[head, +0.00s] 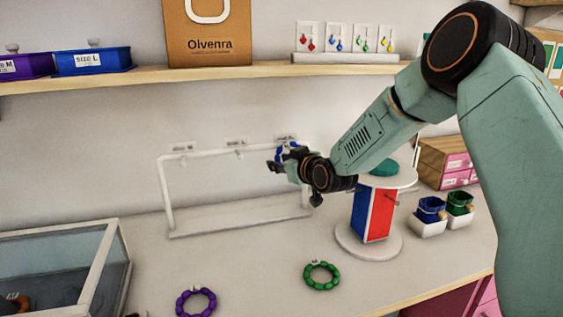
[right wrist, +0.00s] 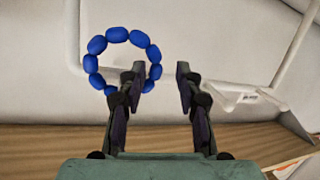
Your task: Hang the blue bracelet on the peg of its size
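The blue bracelet (head: 287,151) is at the right end of the white rack (head: 240,216), close under the right label. In the right wrist view the bracelet (right wrist: 97,45) is a ring of blue beads left of the finger gap. My right gripper (head: 280,161) is open. In the right wrist view its fingers (right wrist: 160,78) stand apart with nothing between the tips; the left finger covers part of the ring. The right peg is hidden, so I cannot tell whether it passes through the ring. A bare peg and label (right wrist: 235,97) show to the right. My left gripper is not in view.
A purple bracelet (head: 182,303) and a green bracelet (head: 310,281) lie on the table. A red and blue stand (head: 375,212) is right of the rack, beside small bins (head: 429,228). A glass-sided case (head: 110,262) is at left. A shelf (head: 150,75) runs above the rack.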

